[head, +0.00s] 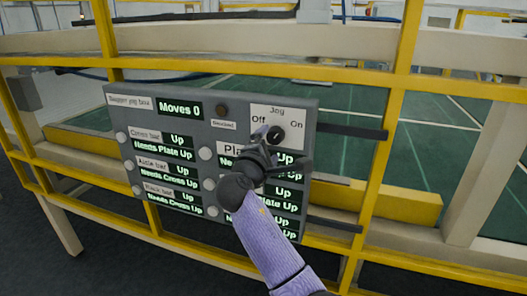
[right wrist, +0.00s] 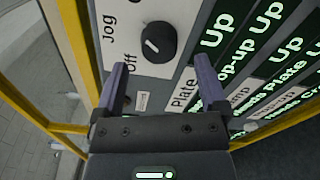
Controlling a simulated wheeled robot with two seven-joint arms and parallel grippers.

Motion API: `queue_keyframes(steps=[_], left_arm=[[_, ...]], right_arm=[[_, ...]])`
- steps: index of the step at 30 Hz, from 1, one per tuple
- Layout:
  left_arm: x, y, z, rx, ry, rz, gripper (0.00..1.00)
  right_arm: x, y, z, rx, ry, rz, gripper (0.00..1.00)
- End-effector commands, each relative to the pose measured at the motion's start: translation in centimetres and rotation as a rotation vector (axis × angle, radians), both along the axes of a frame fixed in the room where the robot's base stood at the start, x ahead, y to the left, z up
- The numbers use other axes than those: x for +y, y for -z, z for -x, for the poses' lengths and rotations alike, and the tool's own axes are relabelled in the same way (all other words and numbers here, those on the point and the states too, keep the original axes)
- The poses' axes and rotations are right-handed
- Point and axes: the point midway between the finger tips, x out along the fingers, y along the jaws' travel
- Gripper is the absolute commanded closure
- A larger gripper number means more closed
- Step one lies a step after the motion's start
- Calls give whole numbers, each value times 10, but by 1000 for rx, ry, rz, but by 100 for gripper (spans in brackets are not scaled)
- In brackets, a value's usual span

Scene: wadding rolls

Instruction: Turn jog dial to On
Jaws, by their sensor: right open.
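The jog dial (head: 276,134) is a round black knob on a white plate marked Jog, Off and On, at the upper right of the grey control panel (head: 228,97). In the right wrist view the dial (right wrist: 158,42) shows a white pointer line slanting toward the Off label. My right gripper (head: 282,152) is in front of the panel, just below the dial in the head view. In the right wrist view its two fingers (right wrist: 160,80) are apart with nothing between them, and the dial lies beyond the tips. My left gripper is out of view.
The panel has several round buttons and green-lit displays; one reads Moves 0 (head: 179,108). My right arm hides part of the lower right displays. Yellow rails (head: 390,110) frame the panel, with a green floor area behind.

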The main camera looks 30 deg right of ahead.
Motion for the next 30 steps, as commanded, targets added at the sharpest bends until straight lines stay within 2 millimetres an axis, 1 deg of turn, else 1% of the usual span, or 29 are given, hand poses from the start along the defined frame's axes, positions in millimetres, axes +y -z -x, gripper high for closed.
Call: queue_keyframes(steps=[1,3,6,9,12,22,24,25,26,28,29,30], left_arm=[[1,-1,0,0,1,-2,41],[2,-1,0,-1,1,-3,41],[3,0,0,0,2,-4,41],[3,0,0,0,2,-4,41],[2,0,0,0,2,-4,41],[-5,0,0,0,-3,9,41],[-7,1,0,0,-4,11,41],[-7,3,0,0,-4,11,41],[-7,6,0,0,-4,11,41],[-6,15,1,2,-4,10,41],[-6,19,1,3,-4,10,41],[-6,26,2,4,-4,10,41]], right_arm=[[11,0,8,-1,-4,-1,8],[24,1,20,1,-3,-2,8],[40,1,34,0,-3,-2,8],[50,1,42,0,-2,-3,8],[52,0,45,1,0,-1,8],[53,0,45,1,0,-1,8],[53,5,44,7,-6,-4,8],[54,13,42,18,-15,-11,8],[55,26,39,33,-32,-22,8],[61,78,31,94,-94,-76,8],[65,108,29,126,-126,-113,8],[70,151,29,174,-167,-172,8]])
